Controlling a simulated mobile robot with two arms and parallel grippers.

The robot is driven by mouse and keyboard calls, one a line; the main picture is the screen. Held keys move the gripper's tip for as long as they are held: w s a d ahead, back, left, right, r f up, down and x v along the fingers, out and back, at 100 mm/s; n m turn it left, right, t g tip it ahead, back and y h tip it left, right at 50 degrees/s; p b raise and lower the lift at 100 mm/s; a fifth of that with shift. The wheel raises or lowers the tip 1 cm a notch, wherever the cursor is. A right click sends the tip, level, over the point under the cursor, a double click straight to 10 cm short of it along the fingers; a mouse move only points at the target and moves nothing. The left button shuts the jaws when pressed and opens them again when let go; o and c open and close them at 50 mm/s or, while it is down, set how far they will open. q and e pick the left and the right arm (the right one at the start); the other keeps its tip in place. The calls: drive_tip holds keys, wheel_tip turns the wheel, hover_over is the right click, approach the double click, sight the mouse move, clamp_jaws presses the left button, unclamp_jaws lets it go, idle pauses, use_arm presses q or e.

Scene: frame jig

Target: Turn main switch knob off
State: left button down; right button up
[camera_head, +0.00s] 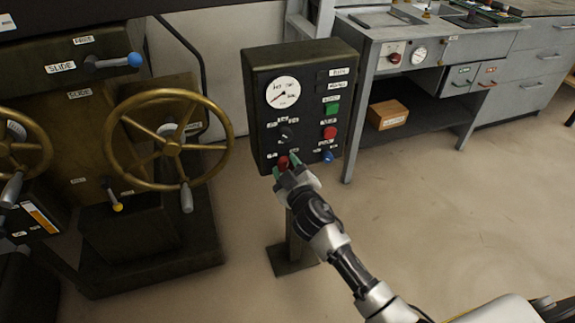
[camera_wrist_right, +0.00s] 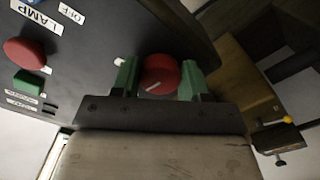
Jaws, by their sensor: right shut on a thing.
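The control box (camera_head: 303,60) stands on a post, with a gauge, labels, buttons and knobs on its dark face. A red round knob with a white pointer line (camera_wrist_right: 160,74) sits between the green fingertips of my right gripper (camera_wrist_right: 157,78) in the right wrist view. In the head view this red knob (camera_head: 282,162) shows at the box's lower left, partly behind the gripper. My right gripper (camera_head: 288,166) is shut on it. The knob's own label is not readable. My left gripper is not in view.
A red button (camera_head: 330,132), a green button (camera_head: 332,109), a blue knob (camera_head: 327,156) and a black knob (camera_head: 286,132) are on the same panel. A machine with brass handwheels (camera_head: 168,140) stands left. A grey workbench (camera_head: 440,40) is at the back right. The floor between is clear.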

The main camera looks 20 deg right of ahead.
drive_tip(key=n+p, duration=0.1)
drive_tip(key=n, duration=0.7)
drive_tip(key=shift+r+p, duration=0.1)
drive_tip(key=shift+p, duration=0.3)
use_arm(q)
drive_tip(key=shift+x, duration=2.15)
use_arm(e)
drive_tip(key=shift+n, duration=1.5)
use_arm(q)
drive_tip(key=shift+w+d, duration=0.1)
use_arm(e)
drive_tip(key=o, duration=0.9)
drive_tip(key=shift+s, duration=0.1)
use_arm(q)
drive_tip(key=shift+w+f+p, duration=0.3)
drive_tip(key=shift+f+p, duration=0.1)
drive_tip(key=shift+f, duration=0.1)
use_arm(e)
drive_tip(key=s, duration=1)
drive_tip(key=shift+s+d, duration=0.2)
drive_tip(key=shift+s, duration=0.15)
